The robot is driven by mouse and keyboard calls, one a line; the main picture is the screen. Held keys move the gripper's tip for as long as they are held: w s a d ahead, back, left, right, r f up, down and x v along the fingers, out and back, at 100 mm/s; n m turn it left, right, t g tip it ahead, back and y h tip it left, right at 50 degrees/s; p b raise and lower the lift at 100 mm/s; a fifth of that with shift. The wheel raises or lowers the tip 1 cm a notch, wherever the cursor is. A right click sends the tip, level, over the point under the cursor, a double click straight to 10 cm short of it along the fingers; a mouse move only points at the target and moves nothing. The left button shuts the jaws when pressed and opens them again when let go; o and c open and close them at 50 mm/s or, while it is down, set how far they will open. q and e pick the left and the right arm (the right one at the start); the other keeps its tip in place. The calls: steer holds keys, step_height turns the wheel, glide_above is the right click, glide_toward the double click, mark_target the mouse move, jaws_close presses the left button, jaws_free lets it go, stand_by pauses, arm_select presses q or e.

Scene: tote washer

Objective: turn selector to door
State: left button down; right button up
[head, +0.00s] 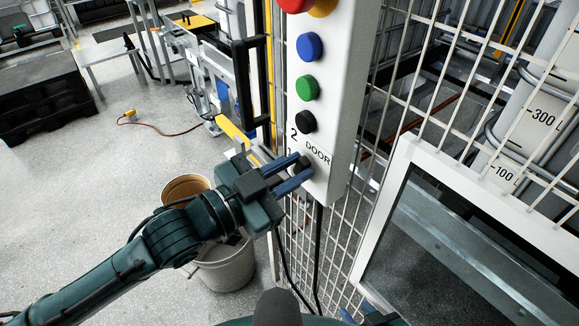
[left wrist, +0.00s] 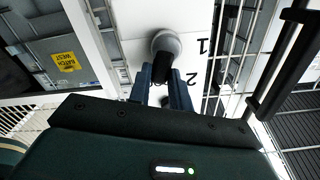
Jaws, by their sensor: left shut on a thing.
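The selector (head: 305,163) is a dark knob low on the white control panel (head: 339,90), with the labels 1, 2 and DOOR printed around it. My left gripper (head: 298,174) is shut on the selector, its blue fingers on either side of the knob. In the left wrist view the selector (left wrist: 165,44) shows a grey round rim and a black handle between the fingers. The labels 1 and 2 appear upside down there; DOOR is mostly hidden. I cannot tell which label the handle points at. My right gripper (head: 360,313) shows only as blue tips at the bottom edge.
Black (head: 306,122), green (head: 307,88) and blue (head: 309,46) buttons sit above the selector, with a red one (head: 295,3) at the top. Wire mesh fencing (head: 340,250) stands around the panel. A bucket (head: 225,265) stands below my left arm. A white-framed window (head: 400,190) is at right.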

stand_by(0.5)
arm_select(q)
steer(key=c, duration=1.3)
jaws_free()
steer(key=b+v, duration=0.1)
steer(key=v, duration=1.2)
steer(key=shift+s, duration=0.1)
steer(key=shift+a, duration=0.1)
